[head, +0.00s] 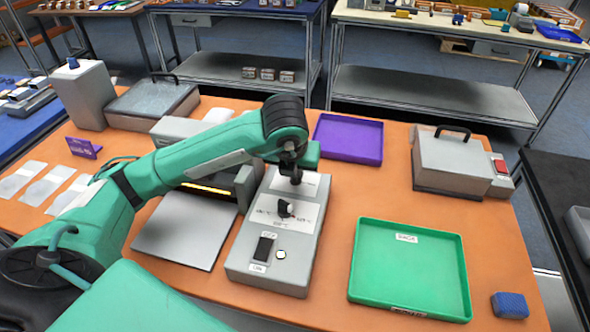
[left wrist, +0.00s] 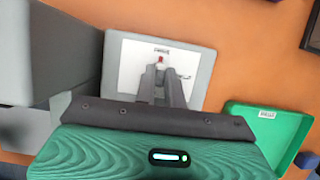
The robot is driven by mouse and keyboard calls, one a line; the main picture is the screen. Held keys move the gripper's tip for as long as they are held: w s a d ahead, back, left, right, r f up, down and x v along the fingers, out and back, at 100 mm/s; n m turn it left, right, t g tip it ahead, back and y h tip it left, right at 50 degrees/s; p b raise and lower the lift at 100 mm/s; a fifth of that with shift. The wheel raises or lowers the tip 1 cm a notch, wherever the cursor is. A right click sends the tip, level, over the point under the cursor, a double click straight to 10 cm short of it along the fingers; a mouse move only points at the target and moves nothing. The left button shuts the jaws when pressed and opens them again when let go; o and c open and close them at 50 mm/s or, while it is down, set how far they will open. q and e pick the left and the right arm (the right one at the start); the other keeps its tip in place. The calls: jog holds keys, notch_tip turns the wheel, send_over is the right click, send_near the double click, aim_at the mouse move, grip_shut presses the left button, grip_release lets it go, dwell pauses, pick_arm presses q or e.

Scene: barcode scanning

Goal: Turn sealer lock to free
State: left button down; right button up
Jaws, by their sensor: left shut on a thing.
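The grey sealer control box (head: 246,240) stands on the orange table in the middle of the head view. It carries a black dial knob (head: 285,208), a dark rocker switch and a round white button. My left gripper (head: 296,178) points down onto the far part of its top panel. In the left wrist view the left gripper (left wrist: 160,70) is shut over the white panel (left wrist: 132,65), with a small red tip (left wrist: 160,59) at its fingertips. It is shut on what appears to be the sealer lock, mostly hidden by the fingers. My right gripper is not in view.
A green tray (head: 362,285) lies right of the box and a purple tray (head: 318,140) behind it. A grey plate (head: 180,235) and the sealer with a glowing slot (head: 208,188) are to the left. A lidded grey box (head: 440,165) stands at right, a blue block (head: 510,305) front right.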

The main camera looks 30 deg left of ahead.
pick_arm(q)
jog(key=c, duration=1.5)
grip_release()
jog(key=shift+r, duration=0.15)
